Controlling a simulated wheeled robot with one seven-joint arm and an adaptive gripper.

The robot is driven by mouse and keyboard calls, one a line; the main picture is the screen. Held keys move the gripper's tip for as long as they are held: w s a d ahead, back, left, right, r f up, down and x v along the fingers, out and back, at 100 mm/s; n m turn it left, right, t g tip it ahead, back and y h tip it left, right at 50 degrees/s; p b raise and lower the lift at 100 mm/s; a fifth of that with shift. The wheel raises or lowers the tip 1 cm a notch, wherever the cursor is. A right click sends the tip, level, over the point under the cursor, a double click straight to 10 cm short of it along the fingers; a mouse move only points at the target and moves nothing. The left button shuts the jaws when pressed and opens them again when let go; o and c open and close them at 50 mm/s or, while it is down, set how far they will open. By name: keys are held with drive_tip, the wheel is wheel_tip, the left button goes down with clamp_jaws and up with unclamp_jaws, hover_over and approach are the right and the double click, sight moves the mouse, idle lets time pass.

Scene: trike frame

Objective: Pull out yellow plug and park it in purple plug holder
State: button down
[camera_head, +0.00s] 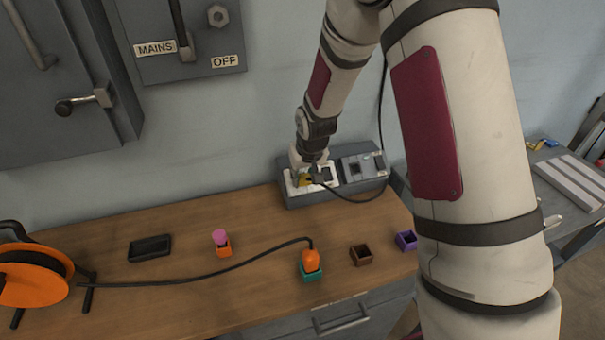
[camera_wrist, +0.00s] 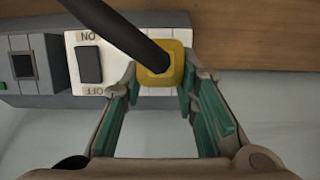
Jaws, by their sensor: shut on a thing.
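The yellow plug (camera_wrist: 152,62) sits at the white socket panel (camera_wrist: 103,38) of a grey power box, and my gripper (camera_wrist: 162,78) is shut on it with a finger on each side. Its thick black cable rises across the wrist view. In the head view my gripper (camera_head: 309,172) is at the power box (camera_head: 297,200), with a bit of the yellow plug (camera_head: 303,180) showing. Whether the plug is fully seated cannot be seen. The purple plug holder (camera_head: 405,241) is on the bench at the right, beside my arm, and looks empty.
An orange plug (camera_head: 311,260) stands in a teal holder (camera_head: 312,277), its cable running left to an orange reel (camera_head: 35,277). An empty brown holder (camera_head: 360,256), an orange holder (camera_head: 224,250) with a pink knob, and a black tray (camera_head: 150,248) stand on the bench.

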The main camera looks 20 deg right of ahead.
sight(305, 176)
drive_tip(key=shift+s+r+p, duration=1.2)
drive_tip(key=shift+s+r, duration=0.2)
drive_tip(key=shift+s, duration=0.05)
